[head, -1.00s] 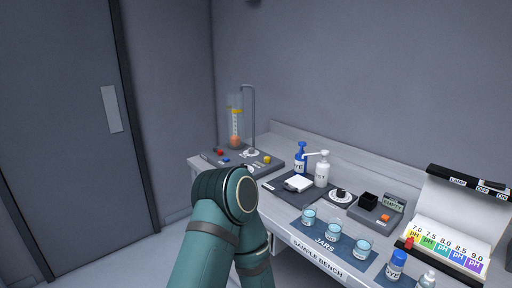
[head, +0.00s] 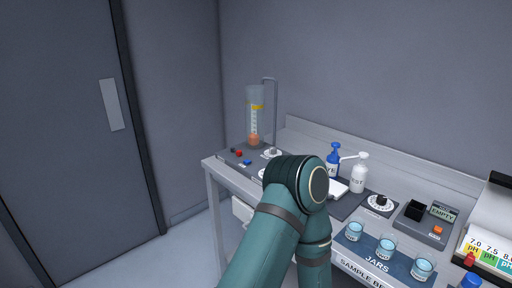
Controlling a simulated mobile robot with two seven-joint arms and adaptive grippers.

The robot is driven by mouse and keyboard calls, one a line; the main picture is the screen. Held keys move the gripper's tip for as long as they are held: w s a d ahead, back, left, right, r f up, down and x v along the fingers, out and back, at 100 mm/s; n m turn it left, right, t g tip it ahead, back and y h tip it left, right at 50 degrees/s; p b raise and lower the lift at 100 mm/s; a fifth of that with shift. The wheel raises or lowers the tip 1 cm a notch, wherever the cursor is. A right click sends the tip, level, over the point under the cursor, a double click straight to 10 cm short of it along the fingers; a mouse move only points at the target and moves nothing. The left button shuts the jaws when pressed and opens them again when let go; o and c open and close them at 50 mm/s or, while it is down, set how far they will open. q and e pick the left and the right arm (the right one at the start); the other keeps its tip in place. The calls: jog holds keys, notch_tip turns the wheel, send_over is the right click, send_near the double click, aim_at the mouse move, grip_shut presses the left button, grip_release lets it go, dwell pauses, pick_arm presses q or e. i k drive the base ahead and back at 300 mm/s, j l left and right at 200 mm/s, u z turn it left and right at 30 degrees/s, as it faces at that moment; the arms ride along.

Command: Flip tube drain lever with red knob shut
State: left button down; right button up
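The clear graduated tube (head: 255,118) stands upright on a dark grey panel (head: 228,155) at the bench's far left end. It has a yellow band and an orange lower part. A small red knob (head: 239,153) shows on the panel, left of the tube's foot. It is too small to tell how its lever lies. A blue piece (head: 247,162) sits just right of and nearer than the red knob. My teal arm rises from the bottom centre and hides the panel's right part. Neither gripper is in view.
Blue and white pump bottles (head: 359,172), a round dial (head: 380,201), a grey meter (head: 427,222) and several jars on a blue mat (head: 342,240) fill the bench to the right. A grey door (head: 70,130) is at left. Floor left of the bench is clear.

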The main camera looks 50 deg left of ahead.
aim_at(239, 153)
jog(key=j+z, duration=0.15)
jog(key=j, duration=0.35)
jog(key=k+j+z, duration=0.15)
jog(key=j, duration=0.3)
jog(key=k+j, duration=0.1)
jog(key=j, duration=0.9)
jog(key=k+j, duration=0.15)
jog(key=j, duration=0.35)
jog(key=j+z, duration=0.1)
jog(key=j, duration=0.35)
jog(key=k, duration=0.05)
